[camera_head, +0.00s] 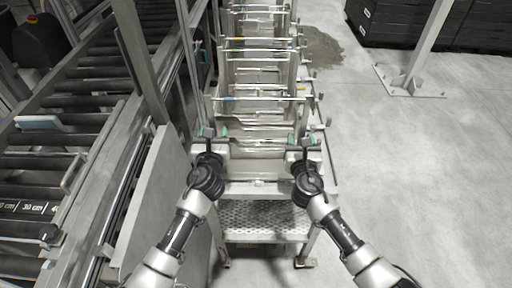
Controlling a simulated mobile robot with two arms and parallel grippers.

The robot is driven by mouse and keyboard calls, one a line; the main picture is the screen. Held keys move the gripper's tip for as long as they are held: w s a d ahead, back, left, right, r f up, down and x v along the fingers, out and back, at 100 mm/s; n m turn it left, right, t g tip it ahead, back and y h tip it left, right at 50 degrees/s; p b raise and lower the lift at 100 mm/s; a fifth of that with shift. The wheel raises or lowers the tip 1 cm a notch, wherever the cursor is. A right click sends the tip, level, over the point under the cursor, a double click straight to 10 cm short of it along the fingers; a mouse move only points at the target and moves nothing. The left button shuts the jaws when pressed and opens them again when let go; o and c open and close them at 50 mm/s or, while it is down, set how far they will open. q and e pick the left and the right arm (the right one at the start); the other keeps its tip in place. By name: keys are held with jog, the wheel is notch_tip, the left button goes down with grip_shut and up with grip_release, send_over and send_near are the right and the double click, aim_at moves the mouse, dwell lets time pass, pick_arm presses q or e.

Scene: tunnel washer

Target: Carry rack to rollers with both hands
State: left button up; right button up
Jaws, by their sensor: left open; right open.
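A long rack or cart (262,92) with several clear panels and cross bars stands in the middle of the head view, running away from me. Its near end has a perforated metal step (262,216) low down. My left gripper (211,134) is open at the rack's near left corner. My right gripper (304,143) is open at the near right corner. Both have green-tipped fingers close to the near cross bar; I cannot tell whether they touch it. The rollers (75,98) are dark bars in a metal frame on the left.
A grey panel (160,200) and metal posts stand between the rollers and the rack. A light blue item (38,122) lies on the rollers. A pale post (420,50) with a base plate and black crates (410,22) stand at the right. The floor on the right is clear, with a dark wet-looking patch (322,46).

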pick_arm(q)
jog(key=shift+w, duration=0.65)
pick_arm(e)
jog(key=shift+w, duration=0.65)
pick_arm(q)
jog(key=shift+c, duration=0.5)
pick_arm(e)
jog(key=shift+c, duration=0.5)
pick_arm(q)
grip_shut()
pick_arm(e)
grip_shut()
pick_arm(q)
jog(key=shift+r, duration=0.2)
pick_arm(e)
jog(key=shift+r, duration=0.25)
